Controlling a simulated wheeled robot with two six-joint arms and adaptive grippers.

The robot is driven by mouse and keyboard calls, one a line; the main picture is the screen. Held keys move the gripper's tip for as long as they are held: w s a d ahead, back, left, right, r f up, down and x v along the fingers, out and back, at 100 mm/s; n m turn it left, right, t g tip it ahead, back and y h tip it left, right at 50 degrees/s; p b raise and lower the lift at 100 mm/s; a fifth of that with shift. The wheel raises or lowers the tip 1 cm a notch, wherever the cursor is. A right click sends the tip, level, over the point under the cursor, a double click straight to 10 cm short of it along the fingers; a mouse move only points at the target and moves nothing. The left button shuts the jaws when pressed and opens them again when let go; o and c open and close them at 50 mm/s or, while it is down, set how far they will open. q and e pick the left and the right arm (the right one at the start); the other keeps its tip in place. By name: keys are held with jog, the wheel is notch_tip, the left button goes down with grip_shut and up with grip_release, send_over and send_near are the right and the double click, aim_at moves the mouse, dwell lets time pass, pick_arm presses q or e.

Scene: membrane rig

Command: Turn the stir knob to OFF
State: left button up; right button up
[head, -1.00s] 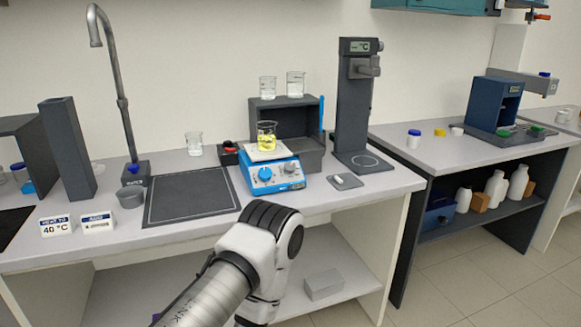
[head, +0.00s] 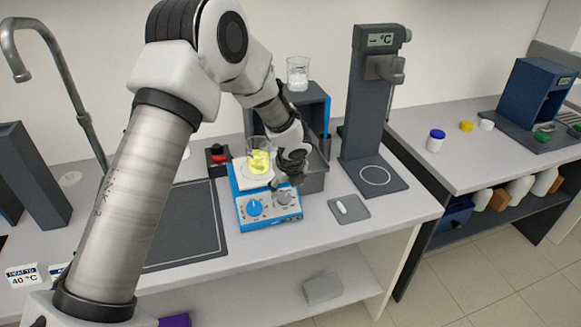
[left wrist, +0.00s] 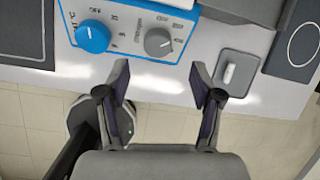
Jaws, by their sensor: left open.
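The blue and white stirrer hotplate (head: 268,222) stands on the bench with two front knobs. The grey stir knob (head: 284,198) is the right one; it also shows in the left wrist view (left wrist: 158,41). The blue knob (head: 255,207) is the left one, beside a °C mark in the left wrist view. A beaker of yellow liquid (head: 259,161) stands on the plate. My left gripper (head: 287,183) is just above the grey knob. In the left wrist view its fingers (left wrist: 160,80) are spread and empty, the knob lying beyond the gap between them. My right gripper is out of view.
A grey pad with a white stir bar (head: 343,208) lies right of the hotplate. The tall dark stand with a °C display (head: 380,40) is behind it. A dark shelf box (head: 316,178) stands close behind the gripper. A dark mat (head: 190,235) lies to the left.

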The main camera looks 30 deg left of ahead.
aim_at(284, 197)
pick_arm(q)
jog(key=p+x, duration=0.1)
jog(key=x, duration=0.6)
jog(key=shift+a+f, duration=0.15)
jog(key=shift+f, duration=0.05)
jog(key=shift+s+r, duration=0.25)
jog(key=c, duration=0.4)
jog(key=shift+d, duration=0.2)
jog(key=c, duration=0.7)
